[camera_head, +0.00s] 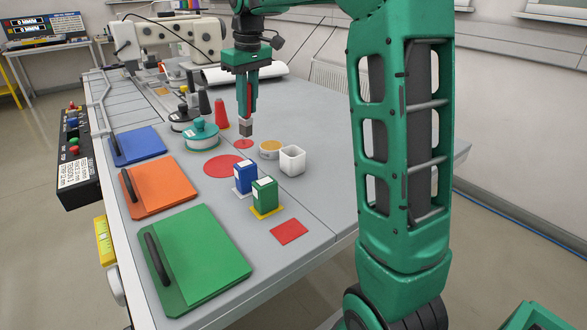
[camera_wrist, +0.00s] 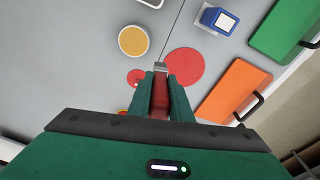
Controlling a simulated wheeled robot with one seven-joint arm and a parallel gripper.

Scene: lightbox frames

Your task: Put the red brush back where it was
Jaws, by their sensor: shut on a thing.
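My gripper (camera_head: 247,106) is shut on the red brush (camera_head: 249,95) and holds it upright with its grey end downward. The brush also shows in the wrist view (camera_wrist: 160,96), between the two green fingers, its grey end pointing up the picture. In the head view the grey end is over or near a small red disc (camera_head: 243,144) on the table. I cannot tell the exact gap. A large red disc (camera_head: 222,166) and a red rectangle (camera_head: 289,231) are bare flat marks on the table.
A yellow-topped tin (camera_head: 270,149) and a white cup (camera_head: 292,161) stand right of the brush. A red cone (camera_head: 221,114) and a teal spool (camera_head: 202,134) stand left. Blue (camera_head: 244,177) and green (camera_head: 265,194) boxes stand nearer. Blue, orange and green panels line the left edge.

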